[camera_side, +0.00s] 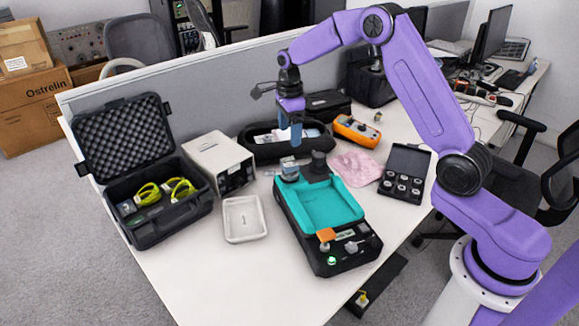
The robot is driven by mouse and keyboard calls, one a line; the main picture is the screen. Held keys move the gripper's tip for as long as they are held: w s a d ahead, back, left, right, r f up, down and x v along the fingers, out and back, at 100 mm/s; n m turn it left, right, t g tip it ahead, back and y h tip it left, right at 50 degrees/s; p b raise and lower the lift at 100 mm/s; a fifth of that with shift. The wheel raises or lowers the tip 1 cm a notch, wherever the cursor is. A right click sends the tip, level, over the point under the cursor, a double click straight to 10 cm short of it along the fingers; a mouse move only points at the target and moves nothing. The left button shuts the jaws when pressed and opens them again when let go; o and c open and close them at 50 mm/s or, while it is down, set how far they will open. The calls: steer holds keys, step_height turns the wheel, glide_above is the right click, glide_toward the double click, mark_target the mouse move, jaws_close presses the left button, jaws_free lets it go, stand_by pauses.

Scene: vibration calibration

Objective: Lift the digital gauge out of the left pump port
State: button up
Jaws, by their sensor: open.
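The pump (325,205) is a black unit with a teal tray top, standing on the white table. At its far end, a small grey-blue round piece, which looks like the digital gauge (289,169), sits upright at the left port. A dark cylindrical piece (318,163) stands at the right port. My gripper (296,140) points down above the far end of the pump, a little above the gauge and apart from it. It is open, with nothing visible between its fingers. The gauge's lower end is hidden in the port.
A white box (218,160) and a white tray (244,218) stand left of the pump. An open black case (145,200) is further left. A black pouch (262,148), an orange meter (357,131), a pink cloth (355,168) and a case of fittings (404,174) surround the back and right.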

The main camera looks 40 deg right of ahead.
mark_target(289, 161)
step_height(289, 161, down, 12)
steer(key=shift+w+d+f, duration=0.1)
steer(key=shift+f, duration=0.1)
stand_by(0.4)
steer(key=shift+c, duration=0.3)
steer(key=c, duration=1.1)
steer(key=shift+r, duration=0.1)
